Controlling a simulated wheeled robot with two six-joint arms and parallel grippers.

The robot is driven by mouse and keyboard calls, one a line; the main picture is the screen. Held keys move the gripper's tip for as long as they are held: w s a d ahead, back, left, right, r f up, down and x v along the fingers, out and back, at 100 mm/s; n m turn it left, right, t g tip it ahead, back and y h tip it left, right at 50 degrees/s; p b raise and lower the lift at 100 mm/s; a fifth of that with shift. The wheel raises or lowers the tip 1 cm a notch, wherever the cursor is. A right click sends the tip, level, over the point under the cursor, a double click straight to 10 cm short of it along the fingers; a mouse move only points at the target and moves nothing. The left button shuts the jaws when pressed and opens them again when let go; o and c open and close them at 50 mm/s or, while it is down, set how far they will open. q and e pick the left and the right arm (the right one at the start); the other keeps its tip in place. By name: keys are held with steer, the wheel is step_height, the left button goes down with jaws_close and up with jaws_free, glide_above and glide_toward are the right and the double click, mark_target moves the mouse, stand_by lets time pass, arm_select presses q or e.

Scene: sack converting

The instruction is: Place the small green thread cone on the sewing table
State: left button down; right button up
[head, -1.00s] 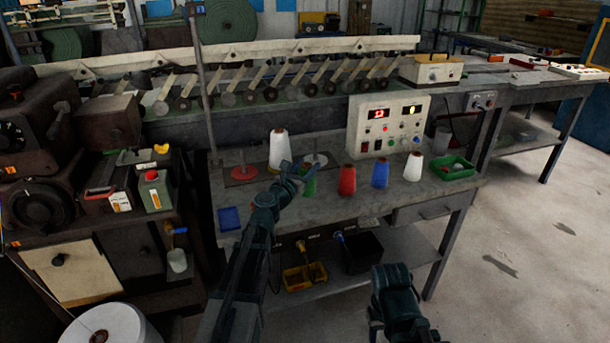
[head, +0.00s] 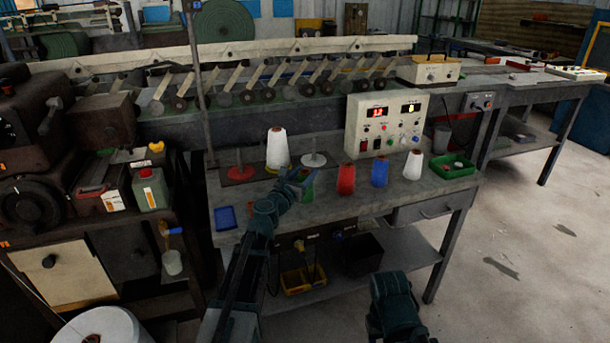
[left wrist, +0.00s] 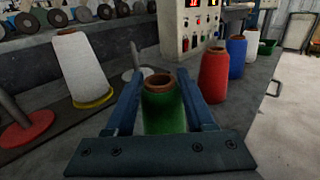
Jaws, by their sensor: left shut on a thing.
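The small green thread cone (left wrist: 163,106) stands between the two fingers of my left gripper (left wrist: 160,100) in the left wrist view. The fingers are shut on its sides, and its brown top opening faces up. In the head view the green cone (head: 308,188) is mostly hidden behind my left gripper (head: 298,180). Its base is hidden, so I cannot tell whether it touches the sewing table (head: 415,208). My right arm shows at the bottom of the head view, but its gripper's fingers are not visible.
A red cone (head: 346,180), a blue cone (head: 379,174) and a white cone (head: 413,166) stand to the right. A larger white cone (head: 278,148) and a red spindle disc (head: 240,172) are behind. A blue tray (head: 225,217) lies left; a control box (head: 388,123) stands behind.

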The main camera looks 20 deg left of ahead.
arm_select(q)
steer(key=shift+c, duration=1.3)
jaws_free()
steer(key=shift+s+r+p, duration=0.15)
steer(key=shift+r+p, duration=0.05)
steer(key=shift+p, duration=0.1)
steer(key=s+a, duration=0.2)
steer(key=s, duration=0.9)
steer(key=shift+s+a, duration=0.15)
steer(key=shift+s, duration=0.15)
steer(key=shift+f, duration=0.1)
